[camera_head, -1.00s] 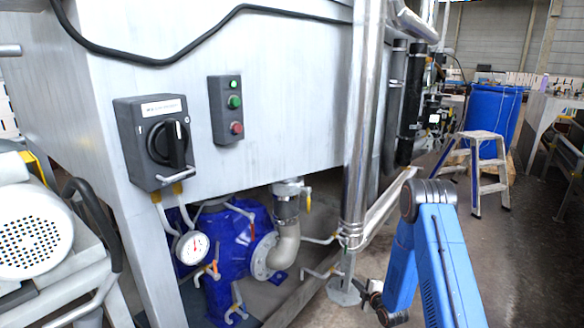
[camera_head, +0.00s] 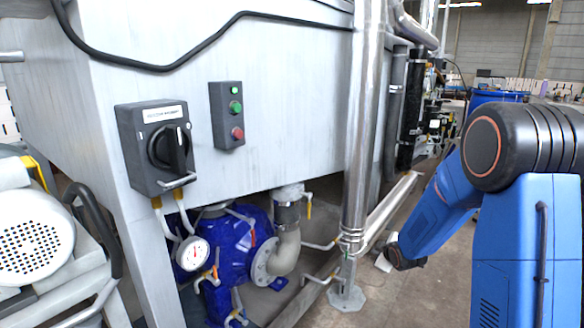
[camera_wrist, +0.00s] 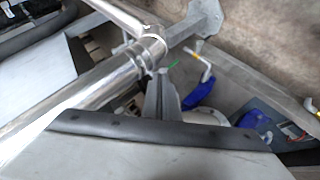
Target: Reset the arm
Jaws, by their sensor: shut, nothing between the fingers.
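My arm comes in from the right in the head view, its blue links bent at a large dark joint. Its far end hangs low, right of the steel pipe (camera_head: 362,130). My gripper (camera_head: 383,263) is small there, partly hidden by the dark wrist, and holds nothing that I can see. In the wrist view two grey fingers, which I take to be my gripper (camera_wrist: 162,78), are together at the middle. The steel pipe (camera_wrist: 75,90) crosses behind them from lower left to its foot at the top. I cannot tell the exact gap between gripper and pipe.
A grey machine housing (camera_head: 280,110) fills the left, with a rotary switch (camera_head: 160,148) and a button box (camera_head: 227,115). A blue pump (camera_head: 230,245) and a gauge (camera_head: 192,253) sit below. A blue barrel (camera_head: 490,97) stands far right. Some floor right of the pipe is open.

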